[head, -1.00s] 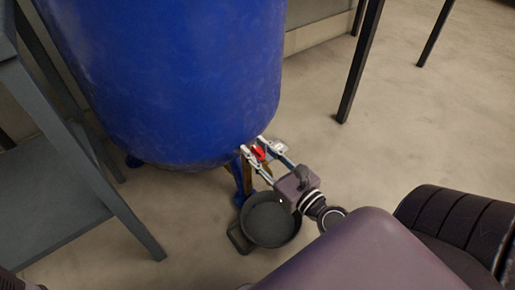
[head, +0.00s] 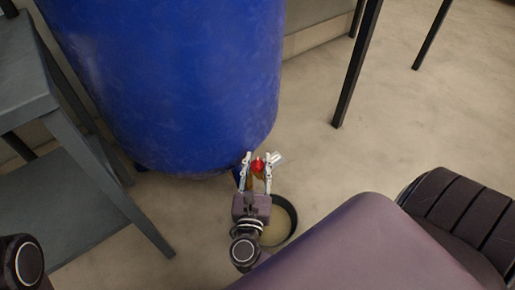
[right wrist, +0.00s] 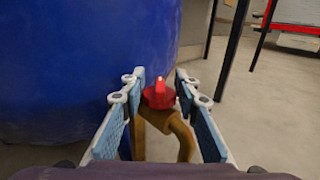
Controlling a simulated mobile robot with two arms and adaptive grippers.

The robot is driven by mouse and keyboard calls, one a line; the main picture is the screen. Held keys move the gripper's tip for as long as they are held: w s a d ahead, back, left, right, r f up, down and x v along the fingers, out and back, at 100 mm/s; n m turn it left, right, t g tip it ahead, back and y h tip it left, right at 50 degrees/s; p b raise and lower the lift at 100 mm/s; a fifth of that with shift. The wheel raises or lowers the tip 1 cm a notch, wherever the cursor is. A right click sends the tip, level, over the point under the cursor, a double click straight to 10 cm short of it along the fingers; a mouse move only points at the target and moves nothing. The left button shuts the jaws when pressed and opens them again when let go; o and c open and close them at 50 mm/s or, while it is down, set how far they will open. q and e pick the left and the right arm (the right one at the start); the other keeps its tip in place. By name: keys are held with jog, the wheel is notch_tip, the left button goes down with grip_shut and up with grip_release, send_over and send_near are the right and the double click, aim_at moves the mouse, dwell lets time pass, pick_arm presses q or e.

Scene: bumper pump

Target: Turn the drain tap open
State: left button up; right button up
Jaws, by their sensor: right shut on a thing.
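The drain tap's red handle (head: 258,166) sits low at the front of the blue tank (head: 175,80). My right gripper (head: 259,159) is shut on the tap, with one finger on each side of the handle. In the right wrist view the red handle (right wrist: 159,95) stands between the fingers (right wrist: 158,88), above a brass-coloured body and curved spout (right wrist: 183,135). A dark round pan (head: 294,213) is on the floor below, partly hidden by my right gripper; its inside looks tan. My left gripper is not in view.
A grey shelf stand (head: 110,180) is at the left, close to the tank. Thin dark table legs (head: 355,70) stand at the back right. The floor between the tank and those legs is clear.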

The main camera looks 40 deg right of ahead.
jog(key=shift+r+m+g+h+p, duration=0.1)
jog(key=shift+m+g+h+p, duration=0.45)
jog(key=shift+m+g+h, duration=1.05)
jog(key=shift+g, duration=0.3)
jog(key=o, duration=1.2)
jog(key=shift+c, duration=0.2)
